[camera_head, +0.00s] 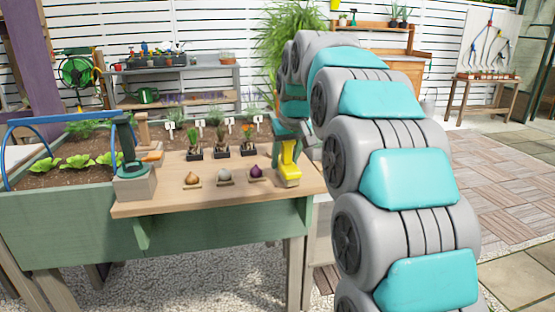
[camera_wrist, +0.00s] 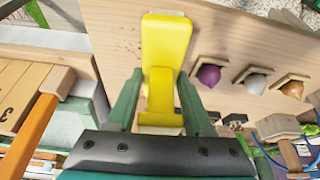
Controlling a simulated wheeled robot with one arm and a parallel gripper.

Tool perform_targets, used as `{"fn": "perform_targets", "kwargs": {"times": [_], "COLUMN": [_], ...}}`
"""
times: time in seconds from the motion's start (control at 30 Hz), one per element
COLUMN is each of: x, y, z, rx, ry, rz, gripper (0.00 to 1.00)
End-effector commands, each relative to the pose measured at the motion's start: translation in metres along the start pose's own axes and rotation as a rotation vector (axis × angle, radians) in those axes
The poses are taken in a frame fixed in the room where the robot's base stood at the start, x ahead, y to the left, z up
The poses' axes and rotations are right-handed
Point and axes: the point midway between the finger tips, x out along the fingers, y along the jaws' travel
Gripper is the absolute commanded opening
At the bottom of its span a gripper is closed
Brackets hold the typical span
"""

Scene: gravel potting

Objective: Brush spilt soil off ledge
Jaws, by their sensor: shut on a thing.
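My gripper (camera_head: 288,142) is over the right end of the wooden ledge (camera_head: 230,190) and is shut on a yellow brush (camera_head: 290,160). The wrist view shows the green fingers (camera_wrist: 160,85) on both sides of the yellow brush (camera_wrist: 166,42). The brush's lower end is at or just above the ledge; I cannot tell whether it touches. In the wrist view, small dark specks of soil (camera_wrist: 128,47) lie on the ledge (camera_wrist: 115,20) beside the brush. I cannot make out the soil in the head view.
A purple bulb (camera_head: 256,171), a grey-white bulb (camera_head: 224,174) and a brown bulb (camera_head: 192,178) sit on small stands along the ledge. Small potted plants (camera_head: 220,145) stand behind them. A green tool on a block (camera_head: 133,185) stands at the ledge's left end, beside the planter.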

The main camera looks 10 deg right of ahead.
Motion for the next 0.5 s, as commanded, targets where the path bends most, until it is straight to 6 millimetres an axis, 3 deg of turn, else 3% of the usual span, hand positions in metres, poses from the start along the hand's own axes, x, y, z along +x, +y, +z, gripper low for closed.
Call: {"fn": "perform_targets", "kwargs": {"times": [0.5], "x": [0.001], "y": [0.028], "z": [0.003], "rx": [0.001], "ry": [0.0], "rz": [0.001], "gripper": [0.0]}}
